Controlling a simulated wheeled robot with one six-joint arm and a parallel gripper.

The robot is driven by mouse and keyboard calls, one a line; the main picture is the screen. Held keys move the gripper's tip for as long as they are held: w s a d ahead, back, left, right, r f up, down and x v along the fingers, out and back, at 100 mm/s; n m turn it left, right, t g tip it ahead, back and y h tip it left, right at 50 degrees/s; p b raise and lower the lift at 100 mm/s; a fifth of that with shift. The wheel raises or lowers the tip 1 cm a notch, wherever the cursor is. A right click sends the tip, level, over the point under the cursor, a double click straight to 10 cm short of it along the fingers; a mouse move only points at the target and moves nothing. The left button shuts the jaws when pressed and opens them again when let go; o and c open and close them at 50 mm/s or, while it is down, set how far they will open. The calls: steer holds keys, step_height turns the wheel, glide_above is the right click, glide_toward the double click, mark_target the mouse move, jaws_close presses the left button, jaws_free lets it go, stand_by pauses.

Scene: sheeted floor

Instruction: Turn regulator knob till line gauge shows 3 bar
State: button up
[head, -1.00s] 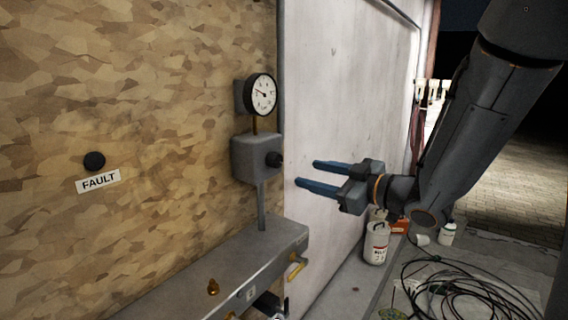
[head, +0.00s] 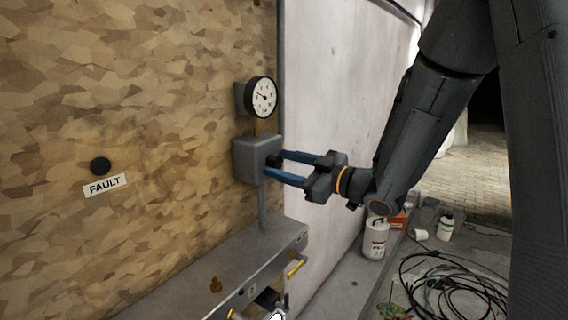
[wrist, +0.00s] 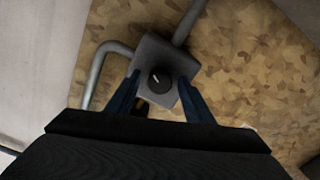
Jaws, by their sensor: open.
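The regulator is a grey box (head: 248,160) on a pipe against the wall. Its round black knob (wrist: 159,80) with a white pointer line faces me in the wrist view. The line gauge (head: 263,97), a round white dial with a black rim, sits above the box; its needle points to the upper left, but the numbers are too small to read. My gripper (head: 277,167) is open, its two blue fingers reaching to the box front. In the wrist view the fingers stand left and right of the knob with gaps. In the head view the fingers partly hide the knob.
A black round button (head: 100,166) sits above a FAULT label (head: 105,186) on the wall. A grey metal ledge (head: 215,268) with a yellow handle (head: 296,268) lies below the box. A white canister (head: 375,239) and coiled cables (head: 455,285) are on the floor at right.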

steer(key=shift+c, duration=0.5)
steer(key=c, duration=1)
steer(key=shift+o, duration=0.3)
steer(key=shift+m+p, duration=0.5)
steer(key=shift+m, duration=0.4)
steer(key=o, duration=1)
steer(key=shift+o, duration=0.2)
steer(key=b+v, duration=0.2)
steer(key=v, duration=0.6)
